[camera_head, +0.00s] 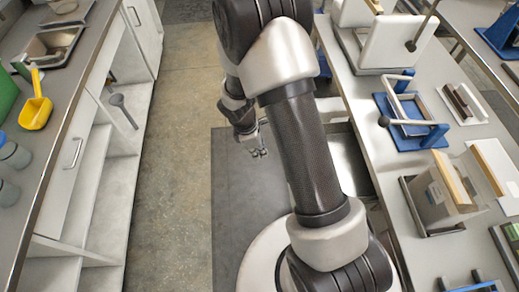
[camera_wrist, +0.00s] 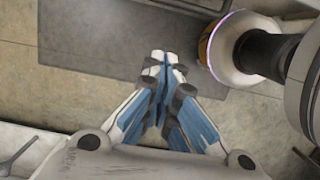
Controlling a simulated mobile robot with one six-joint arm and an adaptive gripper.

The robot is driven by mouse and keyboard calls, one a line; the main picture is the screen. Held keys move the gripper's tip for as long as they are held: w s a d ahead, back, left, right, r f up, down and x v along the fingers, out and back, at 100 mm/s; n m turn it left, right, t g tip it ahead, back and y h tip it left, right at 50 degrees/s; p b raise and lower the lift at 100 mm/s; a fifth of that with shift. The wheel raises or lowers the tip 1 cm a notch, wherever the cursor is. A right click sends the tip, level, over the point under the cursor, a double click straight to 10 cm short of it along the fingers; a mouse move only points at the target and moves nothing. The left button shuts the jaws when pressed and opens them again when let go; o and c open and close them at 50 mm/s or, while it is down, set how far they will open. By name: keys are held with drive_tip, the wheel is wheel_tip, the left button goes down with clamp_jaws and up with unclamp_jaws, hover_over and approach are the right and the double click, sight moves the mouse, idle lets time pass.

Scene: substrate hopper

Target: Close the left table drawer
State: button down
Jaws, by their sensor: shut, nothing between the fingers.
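My gripper (camera_head: 258,152) hangs over the dark floor mat in the aisle, left of the right-hand table. Its fingers are shut and empty in the wrist view (camera_wrist: 164,58). What looks like an open drawer (camera_head: 347,160), a pale grey box, juts from under the right-hand table's left edge. My arm hides part of it, and its handle does not show. My gripper is apart from it, to its left. The left counter has a white front with a bar handle (camera_head: 78,152); it looks flush with the counter.
A blue-based frame (camera_head: 430,132) and several hoppers stand on the right-hand table. The left counter holds a yellow scoop (camera_head: 36,108) and a sink (camera_head: 52,44); open shelves lie below. The dark mat (camera_head: 228,195) and aisle floor between are clear. My base shows at the wrist view's right.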

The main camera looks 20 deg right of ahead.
drive_tip(key=s+d+f+b, duration=0.1)
drive_tip(key=d+f+b, duration=0.2)
drive_tip(key=d+f, duration=0.2)
drive_tip(key=shift+s+f+b, duration=0.25)
drive_tip(key=shift+f+b, duration=0.05)
drive_tip(key=shift+f, duration=0.65)
drive_tip(key=shift+d, duration=0.2)
drive_tip(key=s+d+p, duration=0.1)
drive_tip(key=s+d, duration=0.1)
drive_tip(key=d, duration=0.5)
drive_tip(key=s+d+p, duration=0.2)
drive_tip(key=d, duration=0.6)
drive_tip(key=s+d+p, duration=0.2)
drive_tip(key=d, duration=0.5)
drive_tip(key=shift+s+d, duration=0.25)
